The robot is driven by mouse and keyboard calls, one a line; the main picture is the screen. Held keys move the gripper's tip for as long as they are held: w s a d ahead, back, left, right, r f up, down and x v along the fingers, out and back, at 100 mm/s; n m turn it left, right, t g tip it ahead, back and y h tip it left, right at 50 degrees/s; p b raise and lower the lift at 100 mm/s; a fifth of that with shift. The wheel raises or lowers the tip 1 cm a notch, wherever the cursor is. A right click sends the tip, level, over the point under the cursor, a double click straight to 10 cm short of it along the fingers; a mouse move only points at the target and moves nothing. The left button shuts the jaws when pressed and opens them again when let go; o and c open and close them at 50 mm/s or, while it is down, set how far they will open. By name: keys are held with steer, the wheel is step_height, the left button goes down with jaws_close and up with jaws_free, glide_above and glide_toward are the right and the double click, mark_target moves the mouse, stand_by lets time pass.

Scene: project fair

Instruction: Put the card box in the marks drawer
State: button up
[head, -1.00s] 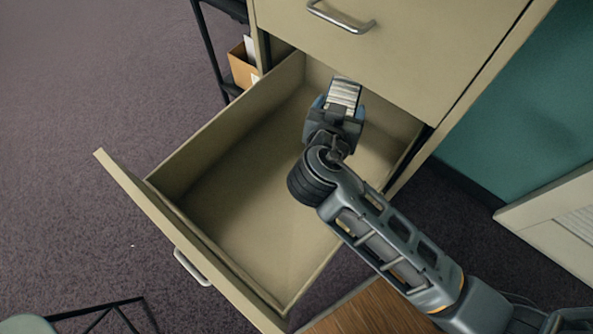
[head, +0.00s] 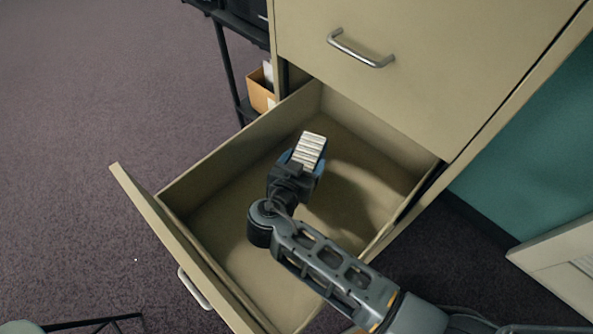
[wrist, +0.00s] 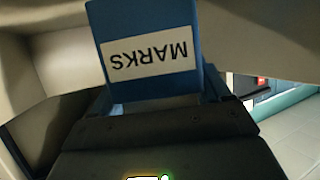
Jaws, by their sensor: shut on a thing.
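The card box (head: 310,150) is blue with pale ribbed cards showing at its top. My gripper (head: 296,166) is shut on it. In the wrist view the blue card box (wrist: 150,20) carries a white label reading MARKS, upside down, between the dark jaws (wrist: 158,108). The open drawer (head: 225,215) is pulled out from the beige cabinet, and its inside looks empty. The box is over the drawer's middle, within its walls as seen from the head. I cannot tell its height above the drawer floor. My arm hides part of the drawer's near side.
A closed drawer with a metal handle (head: 360,50) is above the open one in the cabinet. The open drawer's front panel (head: 170,235) juts out over the carpet. A dark shelf with a cardboard box (head: 261,90) stands to the left of the cabinet.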

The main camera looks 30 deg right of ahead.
steer(key=shift+w+a+f, duration=0.55)
steer(key=shift+a+f, duration=0.05)
steer(key=shift+a, duration=0.1)
steer(key=shift+f+p, duration=0.4)
steer(key=shift+f, duration=1.55)
steer(key=shift+f, duration=0.1)
steer(key=o, duration=1.3)
steer(key=shift+c, duration=0.2)
steer(key=shift+r, duration=0.2)
steer(key=shift+s+a, duration=0.25)
steer(key=shift+a, duration=0.05)
steer(key=v, duration=0.6)
steer(key=shift+s+a+r, duration=0.15)
steer(key=shift+s+r, duration=0.1)
